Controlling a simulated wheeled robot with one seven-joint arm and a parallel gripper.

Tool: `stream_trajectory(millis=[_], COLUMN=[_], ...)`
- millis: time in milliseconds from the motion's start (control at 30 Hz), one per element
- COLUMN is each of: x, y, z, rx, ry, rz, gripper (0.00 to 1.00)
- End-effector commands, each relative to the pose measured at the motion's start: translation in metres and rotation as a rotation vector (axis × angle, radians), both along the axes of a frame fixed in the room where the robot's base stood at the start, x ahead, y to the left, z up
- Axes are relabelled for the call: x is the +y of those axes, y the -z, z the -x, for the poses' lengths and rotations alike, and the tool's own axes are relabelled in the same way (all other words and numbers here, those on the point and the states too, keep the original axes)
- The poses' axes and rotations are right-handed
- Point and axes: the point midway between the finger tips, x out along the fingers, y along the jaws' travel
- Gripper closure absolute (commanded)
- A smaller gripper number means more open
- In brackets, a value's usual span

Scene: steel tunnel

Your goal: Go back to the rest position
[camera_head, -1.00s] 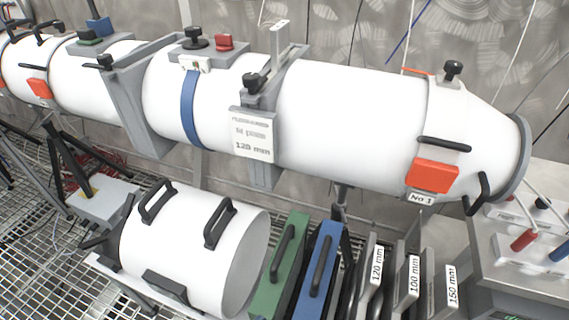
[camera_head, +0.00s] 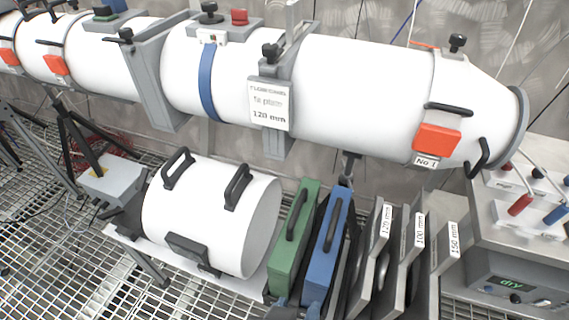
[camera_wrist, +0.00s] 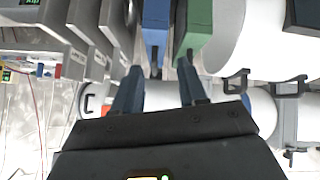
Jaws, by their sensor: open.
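My gripper (camera_wrist: 159,82) shows in the wrist view with its two blue fingers apart and nothing between them. Beyond the fingertips are the green filter block (camera_wrist: 194,35) and the blue filter block (camera_wrist: 155,25). In the head view, the green block (camera_head: 296,235) and the blue block (camera_head: 327,245) stand side by side, each with a black handle. I cannot clearly make out the gripper in the head view, and the wrist view does not show whether it touches anything.
A long white tunnel (camera_head: 350,95) runs across the back. A white cylinder (camera_head: 208,215) with black handles lies left of the blocks. Grey plates labelled 120, 100 and 150 mm (camera_head: 452,245) stand to the right, beside a control box (camera_head: 510,282) reading "dry". The floor is metal mesh.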

Motion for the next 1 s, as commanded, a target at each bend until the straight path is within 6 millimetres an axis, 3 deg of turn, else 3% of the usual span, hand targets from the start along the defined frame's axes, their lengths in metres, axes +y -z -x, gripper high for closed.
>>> stream_trajectory(millis=[267,400,567,767,1000], x=[-0.044,-0.074,-0.103,-0.133,-0.167], y=[0.037,0.057,0.065,0.049,-0.001], z=[0.004,0.019,0.046,0.085,0.134], rx=[0.023,0.021,-0.022,-0.131,-0.328], ry=[-0.147,-0.247,-0.337,-0.387,-0.350], rz=[-0.015,-0.051,-0.111,-0.180,-0.210], gripper=[0.58,0.58,0.58,0.58,0.58])
